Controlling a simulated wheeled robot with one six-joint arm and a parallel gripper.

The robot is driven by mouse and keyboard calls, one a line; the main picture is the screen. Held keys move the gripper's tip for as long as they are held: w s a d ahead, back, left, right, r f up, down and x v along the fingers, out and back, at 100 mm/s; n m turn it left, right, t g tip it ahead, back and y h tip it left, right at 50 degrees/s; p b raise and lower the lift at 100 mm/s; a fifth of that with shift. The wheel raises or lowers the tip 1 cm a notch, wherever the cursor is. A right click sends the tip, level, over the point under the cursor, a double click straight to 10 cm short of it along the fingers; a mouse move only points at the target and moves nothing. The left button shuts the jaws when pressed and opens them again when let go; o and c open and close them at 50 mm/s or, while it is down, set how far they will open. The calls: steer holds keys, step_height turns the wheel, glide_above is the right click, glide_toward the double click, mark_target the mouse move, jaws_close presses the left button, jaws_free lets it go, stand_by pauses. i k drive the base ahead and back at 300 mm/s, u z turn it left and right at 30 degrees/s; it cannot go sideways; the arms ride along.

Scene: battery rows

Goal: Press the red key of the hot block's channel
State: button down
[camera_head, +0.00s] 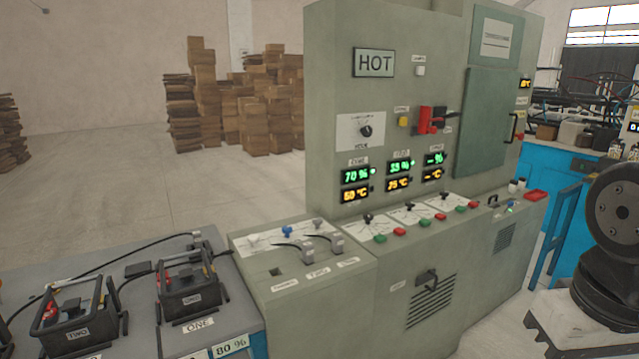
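The grey-green control cabinet (330,130) carries a HOT sign (374,63). Its left display pair (357,184) appears to read 70 % and 60 °C, though the temperature digit is blurred. The middle pair (400,174) appears to read 39 % and 25 °C; the right pair (433,166) shows dashes. Below are three channels, each with a green and a red key: left red key (399,232), middle red key (441,216), right red key (473,205). Battery block ONE (188,293) and block TWO (78,330) sit on the bench at left. My gripper is out of view.
A dark round arm joint (616,212), seemingly mine, stands at right. A red lever switch (431,120) and a yellow button (403,122) are on the cabinet face. Cardboard boxes (265,110) stand behind; floor at left is clear.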

mark_target(398, 232)
steer(key=z, duration=1.1)
steer(key=i, duration=1.3)
steer(key=u, duration=1.5)
